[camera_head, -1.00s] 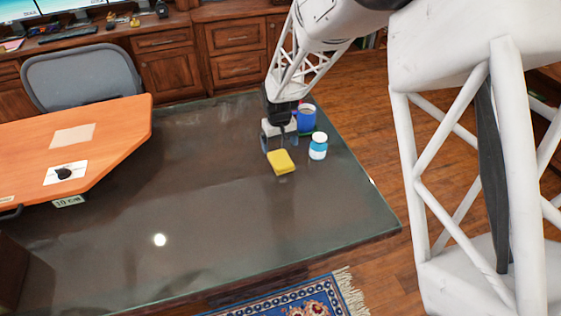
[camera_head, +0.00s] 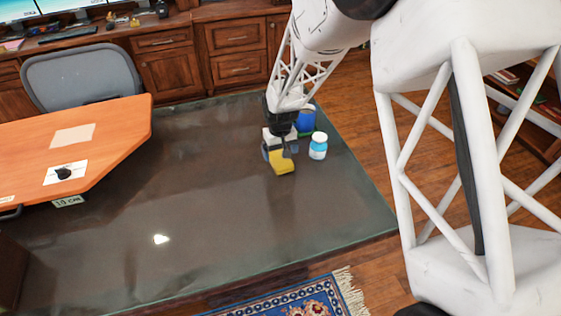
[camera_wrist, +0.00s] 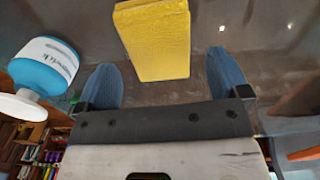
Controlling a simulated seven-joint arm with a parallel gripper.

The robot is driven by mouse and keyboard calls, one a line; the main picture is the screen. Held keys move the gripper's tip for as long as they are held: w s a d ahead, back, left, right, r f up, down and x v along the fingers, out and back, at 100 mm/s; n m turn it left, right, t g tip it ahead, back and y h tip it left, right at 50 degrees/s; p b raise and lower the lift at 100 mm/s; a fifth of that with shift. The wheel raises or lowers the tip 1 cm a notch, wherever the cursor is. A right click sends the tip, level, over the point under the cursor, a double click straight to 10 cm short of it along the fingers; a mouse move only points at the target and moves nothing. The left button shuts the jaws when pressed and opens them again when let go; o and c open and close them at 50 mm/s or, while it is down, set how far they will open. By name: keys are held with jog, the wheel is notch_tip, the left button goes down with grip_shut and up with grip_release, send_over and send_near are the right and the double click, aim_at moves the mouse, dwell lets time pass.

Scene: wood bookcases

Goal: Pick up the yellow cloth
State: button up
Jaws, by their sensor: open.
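The yellow cloth (camera_head: 282,163) is a folded block lying on the dark glass tabletop, near the table's right side. In the wrist view the yellow cloth (camera_wrist: 155,40) sits ahead of and between the two blue fingertips. My gripper (camera_head: 279,150) is low over the table at the cloth's far side, partly overlapping it in the head view. In the wrist view my gripper (camera_wrist: 164,80) is open, with one finger on each side of the cloth's near end. Whether a finger touches the cloth cannot be told.
A white and blue bottle (camera_head: 318,146) stands just right of the cloth; the wrist view shows this bottle (camera_wrist: 45,65) close to the left finger. A blue mug (camera_head: 306,120) stands behind, partly hidden by my arm. The tabletop (camera_head: 190,200) is clear to the left and front.

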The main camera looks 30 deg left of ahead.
aim_at(280, 158)
jog(key=shift+f, duration=2)
jog(key=shift+c, duration=0.2)
jog(key=c, duration=1)
